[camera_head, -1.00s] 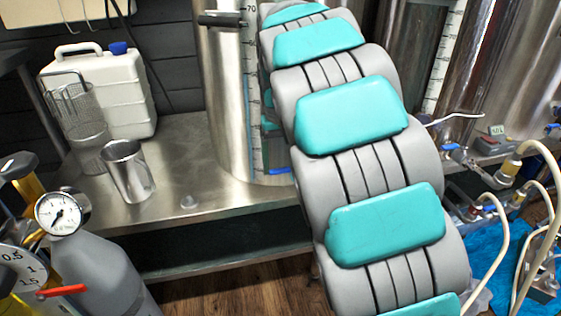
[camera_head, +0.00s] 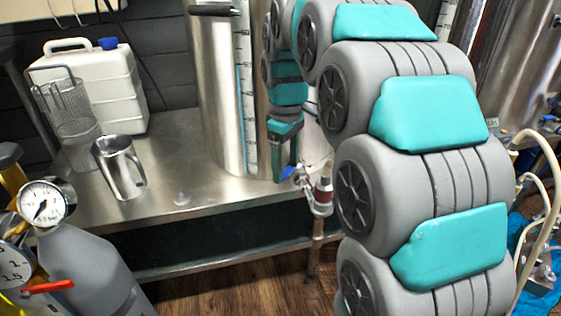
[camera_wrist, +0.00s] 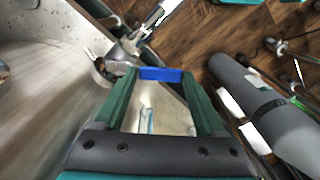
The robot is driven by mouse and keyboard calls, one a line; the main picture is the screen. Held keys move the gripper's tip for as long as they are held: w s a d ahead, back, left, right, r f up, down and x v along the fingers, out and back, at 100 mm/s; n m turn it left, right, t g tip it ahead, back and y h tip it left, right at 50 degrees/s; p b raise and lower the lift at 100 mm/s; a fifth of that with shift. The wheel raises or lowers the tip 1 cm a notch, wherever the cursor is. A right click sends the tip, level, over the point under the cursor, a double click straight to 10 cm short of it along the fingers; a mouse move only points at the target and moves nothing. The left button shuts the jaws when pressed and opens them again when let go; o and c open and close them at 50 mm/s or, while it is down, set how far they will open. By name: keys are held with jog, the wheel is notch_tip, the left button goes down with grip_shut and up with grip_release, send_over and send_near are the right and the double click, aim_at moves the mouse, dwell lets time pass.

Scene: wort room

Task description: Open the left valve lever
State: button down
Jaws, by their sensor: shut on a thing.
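The blue valve lever (camera_wrist: 160,74) lies between the green fingertips of my gripper (camera_wrist: 159,76) in the wrist view, and the jaws are shut on it. In the head view, my gripper (camera_head: 284,160) points down in front of the steel vessel, and part of the blue lever (camera_head: 293,172) shows at its tips. The metal valve (camera_wrist: 122,56) is beside the fingertips in the wrist view. In the head view, the lever sits by a fitting with a red band (camera_head: 322,192) and a pipe running down. My fingers partly hide the lever.
A steel bench (camera_head: 225,205) carries a white jug (camera_head: 95,85), a wire basket (camera_head: 65,115) and a steel cup (camera_head: 120,168). A grey cylinder with a gauge (camera_head: 42,203) stands at the left front. Hoses (camera_head: 545,190) hang at the right. Wooden floor lies below.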

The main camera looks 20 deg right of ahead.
jog(key=n, duration=0.2)
jog(key=s+d+n+p, duration=0.1)
jog(key=d+n, duration=0.1)
jog(key=n, duration=0.1)
jog(key=shift+s+d+r+n+p, duration=0.15)
jog(key=shift+s+n+p, duration=0.15)
jog(key=shift+s+p, duration=0.1)
jog(key=shift+s+d+n+p, duration=0.1)
jog(key=shift+d+n+p, duration=0.5)
jog(key=shift+n, duration=0.5)
jog(key=shift+s+d+n+p, duration=0.1)
jog(key=shift+d+n+p, duration=0.5)
jog(key=shift+n, duration=0.5)
jog(key=shift+d, duration=0.1)
grip_release()
notch_tip(320, 180, up, 8)
jog(key=shift+f, duration=0.2)
